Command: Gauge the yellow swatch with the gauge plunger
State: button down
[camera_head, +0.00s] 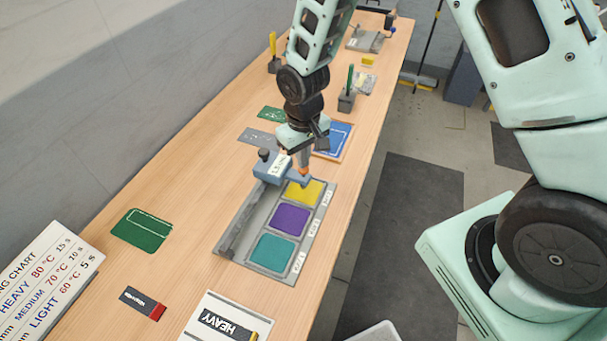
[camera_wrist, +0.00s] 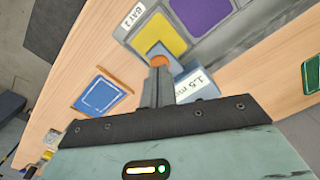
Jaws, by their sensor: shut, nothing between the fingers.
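The yellow swatch (camera_head: 308,192) lies in the far bay of a grey three-bay tray (camera_head: 234,232); it also shows in the wrist view (camera_wrist: 156,31). The blue-grey gauge (camera_head: 269,172) stands at the tray's far end, its arm reaching over the swatch's edge. In the wrist view its display (camera_wrist: 201,82) reads 1.5 mm. The orange gauge plunger (camera_head: 304,170) is at the end of that arm, also in the wrist view (camera_wrist: 159,61). My gripper (camera_head: 307,150) is shut and empty, its tips right at the plunger (camera_wrist: 160,72); I cannot tell whether they touch.
Purple (camera_head: 290,218) and teal (camera_head: 272,250) swatches fill the other bays. A blue framed panel (camera_head: 334,139) lies beyond the gauge. A green-handled tool in a holder (camera_head: 347,99) stands further back. A HEAVY card (camera_head: 220,322) and chart (camera_head: 48,277) are nearer.

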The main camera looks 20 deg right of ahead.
jog(key=shift+f+b, duration=0.85)
jog(key=shift+f, duration=0.4)
jog(key=shift+r, duration=0.1)
dwell(0.3)
jog(key=shift+r+p, duration=2.65)
jog(key=shift+r, duration=0.85)
jog(key=s+a+r+n+b, duration=0.2)
jog(key=s+b, duration=0.4)
jog(key=s, duration=0.5)
jog(key=s+a+r+n+b, duration=0.2)
jog(key=s+b, duration=0.4)
jog(key=s, duration=0.6)
jog(key=shift+s+a+r+n+y, duration=0.2)
jog(key=shift+a+r+n+y, duration=0.15)
jog(key=shift+a+r, duration=0.55)
